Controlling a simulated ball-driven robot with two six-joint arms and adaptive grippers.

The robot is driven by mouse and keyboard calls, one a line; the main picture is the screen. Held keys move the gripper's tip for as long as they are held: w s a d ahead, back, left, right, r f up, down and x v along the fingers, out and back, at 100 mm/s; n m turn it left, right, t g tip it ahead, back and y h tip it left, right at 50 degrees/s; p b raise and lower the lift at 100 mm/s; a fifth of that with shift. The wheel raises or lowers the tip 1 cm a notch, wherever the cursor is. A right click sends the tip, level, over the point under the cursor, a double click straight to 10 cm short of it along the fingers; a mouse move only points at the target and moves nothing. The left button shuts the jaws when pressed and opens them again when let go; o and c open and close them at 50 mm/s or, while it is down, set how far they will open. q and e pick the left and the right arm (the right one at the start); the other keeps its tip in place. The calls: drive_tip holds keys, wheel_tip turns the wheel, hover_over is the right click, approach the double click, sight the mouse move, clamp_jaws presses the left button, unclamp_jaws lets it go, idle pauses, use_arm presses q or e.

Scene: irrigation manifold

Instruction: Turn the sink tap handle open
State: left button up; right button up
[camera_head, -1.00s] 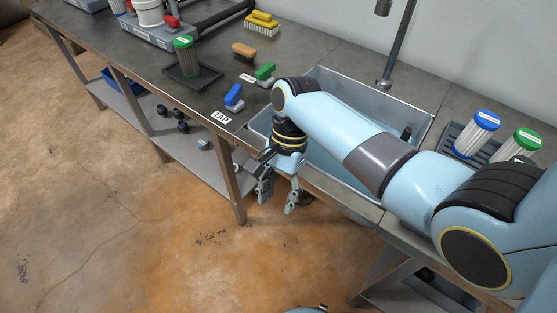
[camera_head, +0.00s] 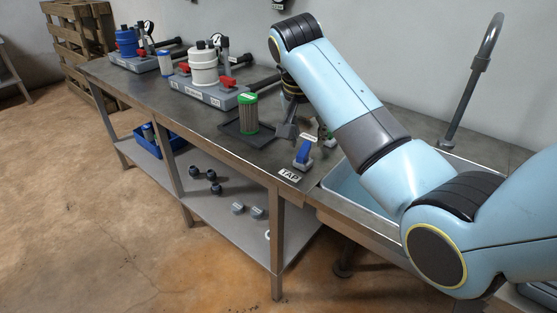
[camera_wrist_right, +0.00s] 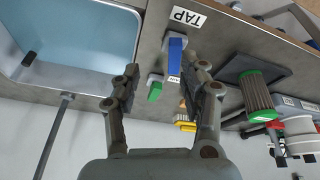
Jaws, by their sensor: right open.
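The blue tap handle (camera_head: 304,153) stands on the bench beside the sink, just behind the TAP label (camera_head: 289,175). My right gripper (camera_head: 295,132) is open and empty, above the bench near the handle; contact cannot be told. It also shows in the right wrist view (camera_wrist_right: 167,70). A green handle (camera_wrist_right: 155,91) sits close by the blue one, partly hidden behind my gripper in the head view. My left gripper is not in view.
A green-capped filter (camera_head: 248,113) stands on a dark tray left of the handle. The sink (camera_wrist_right: 80,35) and its tall spout (camera_head: 463,95) are to the right. White and blue canister units (camera_head: 203,68) stand farther back. The bench's front edge is clear.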

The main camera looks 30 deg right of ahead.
sight(304, 149)
drive_tip(key=shift+t, duration=0.4)
drive_tip(key=w, duration=0.1)
drive_tip(key=w+d+f+b, duration=0.1)
drive_tip(key=w+f, duration=0.1)
drive_tip(key=w, duration=0.1)
drive_tip(key=shift+d+b, duration=0.3)
drive_tip(key=shift+b, duration=0.1)
drive_tip(key=b+x, duration=0.1)
drive_tip(key=x, duration=0.5)
drive_tip(key=shift+w+d+f, duration=0.1)
drive_tip(key=shift+d, duration=0.05)
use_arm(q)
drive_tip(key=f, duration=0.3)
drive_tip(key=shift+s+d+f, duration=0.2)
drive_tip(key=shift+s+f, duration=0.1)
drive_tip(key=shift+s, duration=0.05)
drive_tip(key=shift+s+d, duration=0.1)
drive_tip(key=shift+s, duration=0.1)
use_arm(e)
clamp_jaws()
